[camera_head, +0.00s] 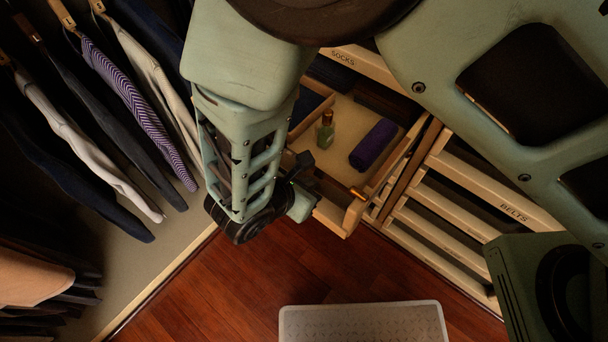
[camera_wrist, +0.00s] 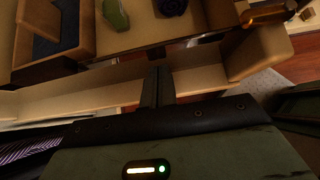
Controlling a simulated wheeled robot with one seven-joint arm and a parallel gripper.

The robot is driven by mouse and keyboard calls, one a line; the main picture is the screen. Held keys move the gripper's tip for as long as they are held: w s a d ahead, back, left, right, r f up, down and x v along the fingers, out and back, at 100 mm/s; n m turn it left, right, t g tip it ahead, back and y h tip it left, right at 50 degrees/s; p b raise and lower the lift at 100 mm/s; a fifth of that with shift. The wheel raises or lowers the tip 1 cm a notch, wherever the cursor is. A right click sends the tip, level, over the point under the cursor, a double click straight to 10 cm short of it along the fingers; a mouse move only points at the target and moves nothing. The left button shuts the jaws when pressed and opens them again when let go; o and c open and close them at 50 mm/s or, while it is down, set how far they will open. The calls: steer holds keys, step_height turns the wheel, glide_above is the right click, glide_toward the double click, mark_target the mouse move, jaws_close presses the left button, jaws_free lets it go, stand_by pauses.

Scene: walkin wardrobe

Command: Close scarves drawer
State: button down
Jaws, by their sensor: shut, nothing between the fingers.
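Inside lie a rolled purple cloth (camera_head: 373,144) and a small green bottle (camera_head: 325,130). In the wrist view, the drawer's pale wood (camera_wrist: 255,58) runs past my gripper (camera_wrist: 158,72), whose dark fingers are together and empty. My gripper also shows in the head view (camera_head: 301,165), at the drawer's left front. My arm hides part of the drawer; I cannot tell if the fingers touch it.
Drawers labelled SOCKS (camera_head: 343,58) and BELTS (camera_head: 513,213) are in the same cabinet. Clothes hang at the left, including a purple striped garment (camera_head: 134,105). A pale textured box or stool (camera_head: 363,322) stands on the wooden floor (camera_head: 230,290). Floor is clear left of it.

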steer(key=shift+w+d, duration=0.1)
steer(key=b, duration=0.6)
glide_toward(387, 103)
steer(key=f, duration=0.1)
steer(key=w+d+f, duration=0.1)
steer(key=f, duration=0.1)
steer(key=w+f, duration=0.1)
steer(key=shift+w+d+f, duration=0.1)
steer(key=shift+d+f, duration=0.2)
steer(key=shift+d, duration=0.1)
steer(key=shift+w+d+r, duration=0.1)
steer(key=shift+w+d, duration=0.55)
steer(key=shift+w, duration=0.1)
